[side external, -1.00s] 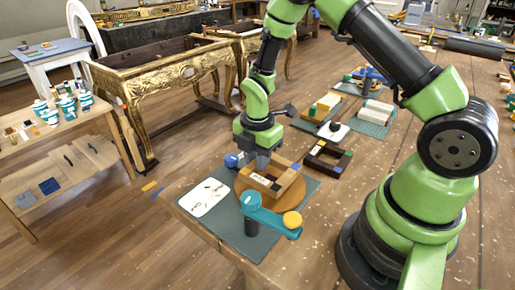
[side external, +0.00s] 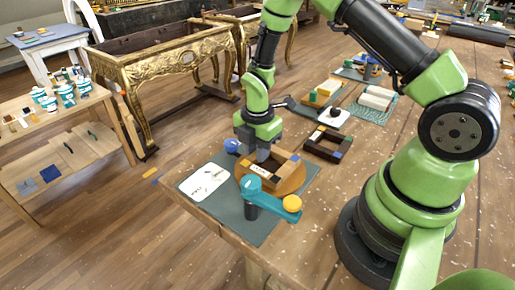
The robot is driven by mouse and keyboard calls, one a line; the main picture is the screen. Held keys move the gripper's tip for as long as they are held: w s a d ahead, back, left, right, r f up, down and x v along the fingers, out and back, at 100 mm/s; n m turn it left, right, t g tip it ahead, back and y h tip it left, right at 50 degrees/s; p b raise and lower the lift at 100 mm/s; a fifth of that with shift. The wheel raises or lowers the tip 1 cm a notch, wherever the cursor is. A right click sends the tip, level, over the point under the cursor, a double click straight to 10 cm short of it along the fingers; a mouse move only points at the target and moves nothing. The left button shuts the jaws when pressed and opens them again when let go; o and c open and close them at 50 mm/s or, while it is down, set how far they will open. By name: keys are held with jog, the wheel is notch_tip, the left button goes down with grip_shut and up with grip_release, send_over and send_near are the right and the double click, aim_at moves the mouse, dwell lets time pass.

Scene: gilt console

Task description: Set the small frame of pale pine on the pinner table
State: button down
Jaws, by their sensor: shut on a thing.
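The small pale pine frame (side external: 258,170), with a white label on its near side and a dark blue piece at its far right corner, is at the round brown top of the pinner table (side external: 293,185). It looks level and appears to rest on the top, though a thin gap under it cannot be ruled out. My gripper (side external: 263,156) points down and is shut on the frame's left side. The jaws hide part of that side. A teal arm with a yellow knob (side external: 291,203) stands just in front of the round top.
A dark frame (side external: 328,144) lies behind the round top. A white sheet (side external: 204,182) and a blue knob (side external: 232,146) are to the left, on the dark green mat (side external: 262,229). Blocks on a green mat (side external: 371,112) lie further back. A gilt console (side external: 165,75) stands beyond the bench.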

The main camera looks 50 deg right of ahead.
jog(key=shift+f, duration=0.15)
jog(key=c, duration=0.9)
grip_release()
notch_tip(320, 180, up, 10)
